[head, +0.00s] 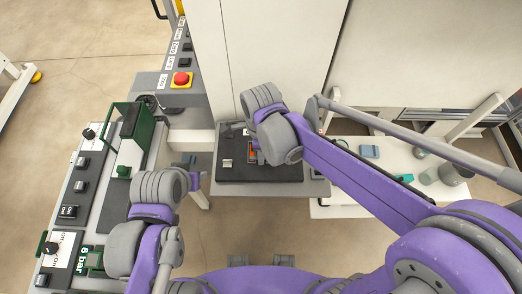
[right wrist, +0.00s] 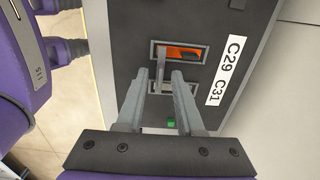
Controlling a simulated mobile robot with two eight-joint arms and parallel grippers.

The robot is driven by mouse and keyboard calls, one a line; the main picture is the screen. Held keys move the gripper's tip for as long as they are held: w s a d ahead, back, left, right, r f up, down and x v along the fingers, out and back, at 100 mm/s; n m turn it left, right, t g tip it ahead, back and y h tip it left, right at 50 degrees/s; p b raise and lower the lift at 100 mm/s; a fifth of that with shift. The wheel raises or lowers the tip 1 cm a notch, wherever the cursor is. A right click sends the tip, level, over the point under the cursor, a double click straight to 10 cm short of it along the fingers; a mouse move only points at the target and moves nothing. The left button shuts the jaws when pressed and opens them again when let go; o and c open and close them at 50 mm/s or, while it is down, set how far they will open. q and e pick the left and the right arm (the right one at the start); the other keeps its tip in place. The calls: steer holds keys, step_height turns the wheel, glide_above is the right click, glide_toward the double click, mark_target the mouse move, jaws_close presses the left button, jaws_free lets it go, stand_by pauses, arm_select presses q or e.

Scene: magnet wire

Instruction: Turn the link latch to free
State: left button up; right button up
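The link latch (right wrist: 182,53) sits in a light-framed rectangular recess on a dark panel (right wrist: 130,35) in the right wrist view. It shows an orange part and an upright grey lever at the recess's left side. In the head view the orange of the latch (head: 252,147) shows on the dark panel top, partly covered by my right arm. My right gripper (right wrist: 158,78) is open, its two fingers apart just in front of the recess, with the lever's lower end between the tips. Whether they touch it I cannot tell. My left gripper (head: 193,172) is left of the panel, its fingers unclear.
A "C29 C31" label (right wrist: 229,70) is right of the latch. A green button (right wrist: 170,124) shows between my right fingers. A red emergency button (head: 180,78) stands behind left. A green-framed machine (head: 128,150) is at left. A white table (head: 400,155) with small items is at right.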

jaws_close()
arm_select(q)
steer(key=shift+f, duration=0.15)
arm_select(e)
steer(key=shift+n, duration=0.3)
steer(key=shift+n+b, duration=0.4)
steer(key=shift+n, duration=0.6)
steer(key=n, duration=0.3)
steer(key=shift+n+b, duration=0.3)
steer(key=shift+b, duration=0.1)
steer(key=n+b, duration=0.1)
steer(key=n, duration=0.5)
arm_select(q)
steer(key=f, duration=0.1)
steer(key=s+f, duration=0.1)
steer(key=f, duration=0.2)
steer(key=shift+s, duration=0.3)
arm_select(e)
steer(key=n, duration=0.5)
steer(key=shift+n, duration=0.4)
